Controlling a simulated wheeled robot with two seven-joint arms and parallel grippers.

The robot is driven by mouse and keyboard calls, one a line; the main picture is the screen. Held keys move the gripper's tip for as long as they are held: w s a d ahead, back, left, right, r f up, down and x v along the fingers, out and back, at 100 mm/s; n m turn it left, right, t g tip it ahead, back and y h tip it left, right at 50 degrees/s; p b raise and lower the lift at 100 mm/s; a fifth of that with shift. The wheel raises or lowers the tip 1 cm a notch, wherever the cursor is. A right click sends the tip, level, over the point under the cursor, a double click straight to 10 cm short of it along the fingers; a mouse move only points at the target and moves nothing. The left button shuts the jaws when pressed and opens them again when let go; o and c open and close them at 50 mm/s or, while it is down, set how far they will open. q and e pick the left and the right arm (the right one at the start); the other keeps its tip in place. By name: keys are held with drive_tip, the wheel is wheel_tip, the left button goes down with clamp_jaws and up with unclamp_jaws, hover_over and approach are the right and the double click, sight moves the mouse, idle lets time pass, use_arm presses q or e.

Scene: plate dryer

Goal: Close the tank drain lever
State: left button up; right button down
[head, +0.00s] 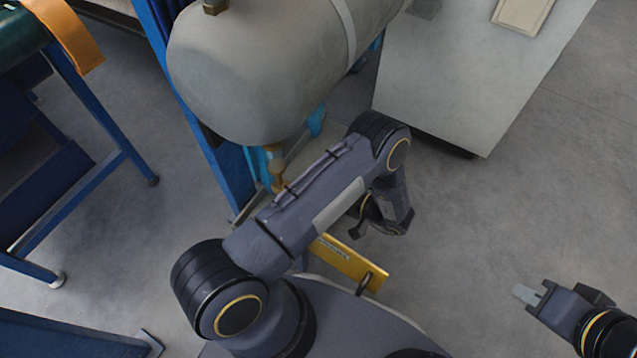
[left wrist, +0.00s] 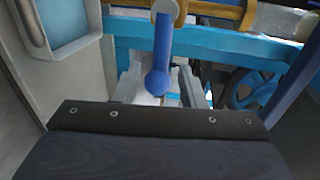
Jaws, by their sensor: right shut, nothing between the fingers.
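The grey tank (head: 265,65) is at the top of the head view, with a brass drain fitting (head: 277,172) under its near end. In the left wrist view a blue lever (left wrist: 160,55) with a rounded end hangs from a brass pipe (left wrist: 215,12). My left gripper (left wrist: 162,88) shows there with its pale fingers apart, one on each side of the lever's lower end. I cannot tell whether they touch it. My right gripper (head: 528,293) is shut and empty at the lower right, away from the tank.
A blue frame (head: 185,100) stands left of the tank, and a blue-legged stand (head: 90,115) farther left. A pale cabinet (head: 470,75) is at the upper right. A blue handwheel (left wrist: 250,90) and blue bar (left wrist: 240,50) lie behind the lever. Floor at the right is clear.

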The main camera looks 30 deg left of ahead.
use_arm(q)
drive_tip(key=shift+v, duration=1.8)
